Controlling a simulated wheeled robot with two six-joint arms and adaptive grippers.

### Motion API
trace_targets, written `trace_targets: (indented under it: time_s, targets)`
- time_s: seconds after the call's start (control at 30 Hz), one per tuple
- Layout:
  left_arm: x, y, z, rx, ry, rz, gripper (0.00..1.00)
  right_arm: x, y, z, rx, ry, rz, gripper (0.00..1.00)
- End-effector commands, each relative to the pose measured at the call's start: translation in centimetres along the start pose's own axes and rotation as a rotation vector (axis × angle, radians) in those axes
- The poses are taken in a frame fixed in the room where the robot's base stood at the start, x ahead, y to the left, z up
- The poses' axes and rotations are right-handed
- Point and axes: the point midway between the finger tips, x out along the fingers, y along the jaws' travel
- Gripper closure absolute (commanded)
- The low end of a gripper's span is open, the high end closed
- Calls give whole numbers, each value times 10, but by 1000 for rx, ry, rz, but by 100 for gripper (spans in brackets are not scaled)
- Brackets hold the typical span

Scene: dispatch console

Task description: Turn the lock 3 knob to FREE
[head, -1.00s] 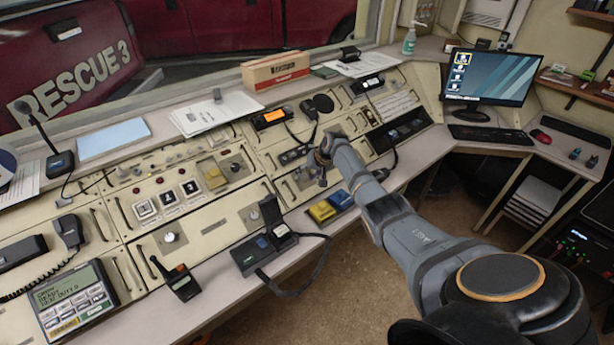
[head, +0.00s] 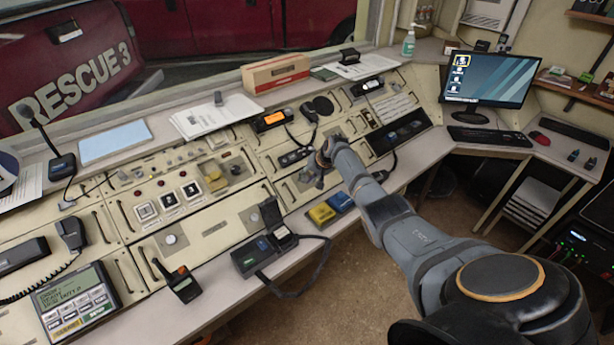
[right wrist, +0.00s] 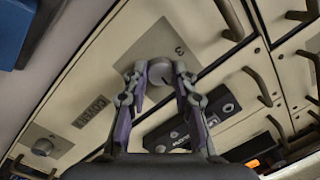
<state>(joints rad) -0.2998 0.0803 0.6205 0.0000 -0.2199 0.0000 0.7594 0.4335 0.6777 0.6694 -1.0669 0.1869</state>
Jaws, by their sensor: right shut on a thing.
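The lock 3 knob (right wrist: 160,70) is a round, pale grey knob on a grey plate marked 3, seen upside down in the right wrist view. My right gripper (right wrist: 160,82) has one purple-grey finger on each side of it and is shut on it. In the head view my right gripper (head: 311,177) is at the sloped console panel and hides this knob. The knob's pointer and its FREE mark cannot be made out. My left gripper is not in view.
Another knob (right wrist: 42,147) on a similar plate is at the lower left of the right wrist view. Drawer-style handles (right wrist: 232,20) stand out near my gripper. Yellow and blue boxes (head: 322,213) and an open black case (head: 275,232) lie on the ledge.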

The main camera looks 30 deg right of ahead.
Motion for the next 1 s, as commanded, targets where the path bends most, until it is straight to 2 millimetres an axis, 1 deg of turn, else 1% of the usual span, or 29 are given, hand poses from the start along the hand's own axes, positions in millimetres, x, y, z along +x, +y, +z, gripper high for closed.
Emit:
trace_targets:
  time_s: [0.03, 0.2, 1.0]
  targets:
    - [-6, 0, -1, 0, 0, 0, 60, -2, -1, 0, 37, 1, -4, 100]
    - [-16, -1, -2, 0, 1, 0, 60, -3, -1, 0, 192, 9, -21, 100]
    - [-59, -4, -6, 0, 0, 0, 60, -2, 1, 2, 947, 52, -104, 100]
